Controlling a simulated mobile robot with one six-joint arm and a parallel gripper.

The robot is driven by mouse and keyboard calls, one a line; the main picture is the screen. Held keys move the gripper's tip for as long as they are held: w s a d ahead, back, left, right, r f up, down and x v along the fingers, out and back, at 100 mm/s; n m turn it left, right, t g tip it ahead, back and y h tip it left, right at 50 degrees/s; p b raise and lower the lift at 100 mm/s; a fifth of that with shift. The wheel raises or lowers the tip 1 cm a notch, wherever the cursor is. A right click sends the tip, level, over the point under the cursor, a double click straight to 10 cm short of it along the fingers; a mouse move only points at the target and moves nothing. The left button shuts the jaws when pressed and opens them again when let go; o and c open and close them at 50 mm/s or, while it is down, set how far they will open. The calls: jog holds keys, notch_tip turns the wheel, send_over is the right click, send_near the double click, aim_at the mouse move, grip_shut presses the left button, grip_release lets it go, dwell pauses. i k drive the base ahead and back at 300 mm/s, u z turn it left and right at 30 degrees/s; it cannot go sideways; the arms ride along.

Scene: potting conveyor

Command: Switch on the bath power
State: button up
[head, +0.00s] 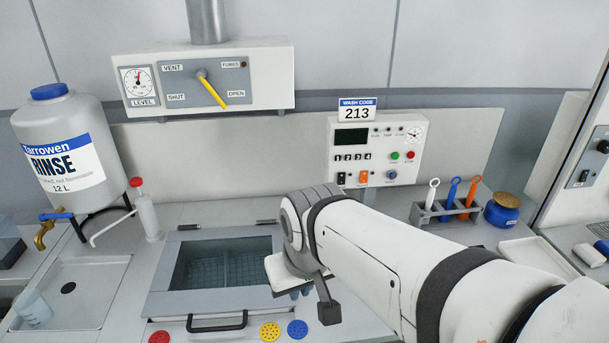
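The bath control panel (375,135) is a white box on the back wall ledge, with a dark blank display (352,137) and numbered keys. Along its lower edge are a black rocker switch (341,178), an orange rocker switch (363,177) and a blue knob (392,174). Their labels are too small to read. A green button and a red button sit above. The bath (220,262) is a sunken basin with a basket inside. My gripper (314,302) hangs over the bath's right front, below and apart from the panel. My arm mostly hides its fingers.
A "WASH CODE 213" sign (357,108) stands above the panel. A vent box (205,82) with a yellow lever pointing toward OPEN is at upper left. A rinse jug (65,150) and pump bottle (147,215) stand left. A tool rack (440,214) and blue jar (502,211) stand right.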

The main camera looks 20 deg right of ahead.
aim_at(341, 176)
jog(key=u, duration=0.3)
jog(key=k, duration=0.3)
jog(key=z, duration=2.75)
jog(key=k, duration=1.05)
jog(key=u, duration=1.25)
jog(key=i, duration=1)
jog(key=u, duration=0.05)
